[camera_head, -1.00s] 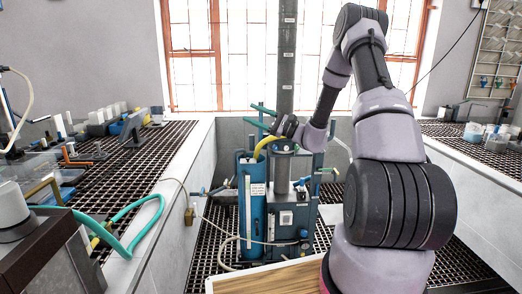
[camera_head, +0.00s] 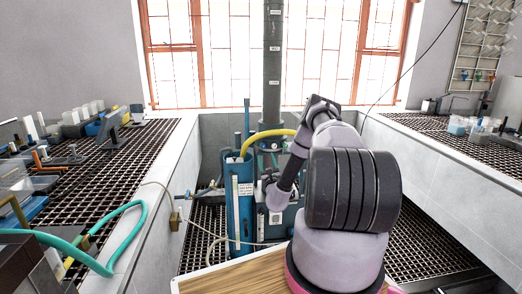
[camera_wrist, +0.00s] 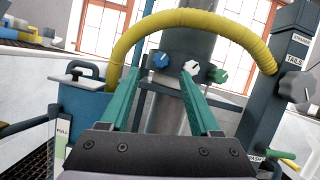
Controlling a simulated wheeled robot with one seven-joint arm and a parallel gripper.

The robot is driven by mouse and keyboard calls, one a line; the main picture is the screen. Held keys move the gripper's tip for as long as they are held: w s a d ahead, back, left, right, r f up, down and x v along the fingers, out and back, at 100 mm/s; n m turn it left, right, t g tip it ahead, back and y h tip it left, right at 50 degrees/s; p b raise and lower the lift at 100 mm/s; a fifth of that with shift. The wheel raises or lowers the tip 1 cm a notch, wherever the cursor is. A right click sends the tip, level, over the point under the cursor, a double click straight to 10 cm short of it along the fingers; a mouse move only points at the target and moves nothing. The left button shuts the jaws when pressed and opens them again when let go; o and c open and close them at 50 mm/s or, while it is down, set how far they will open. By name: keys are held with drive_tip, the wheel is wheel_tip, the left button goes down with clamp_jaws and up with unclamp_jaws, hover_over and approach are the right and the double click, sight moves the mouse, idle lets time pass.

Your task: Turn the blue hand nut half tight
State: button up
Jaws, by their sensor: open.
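The blue hand nut (camera_wrist: 160,60) shows in the wrist view as a round blue knob on the front of a grey vertical column (camera_wrist: 190,48). A white knob (camera_wrist: 192,67) and a green knob (camera_wrist: 219,76) sit to its right. My gripper (camera_wrist: 158,76) is open, with its two green fingers apart and nothing between them. In this view the blue nut appears just above the gap between the fingertips; I cannot tell how far in front of them it is. In the head view my arm hides the nut.
A yellow hose (camera_wrist: 200,20) arches over the knobs. A blue tank (camera_wrist: 88,105) stands left and a dark post (camera_wrist: 262,95) with a grey knob (camera_wrist: 294,88) right. In the head view, the blue cylinder (camera_head: 240,215) stands left of my wrist, between white-walled benches with grating tops.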

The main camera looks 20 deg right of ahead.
sight(263, 147)
drive_tip(key=x, duration=0.7)
clamp_jaws()
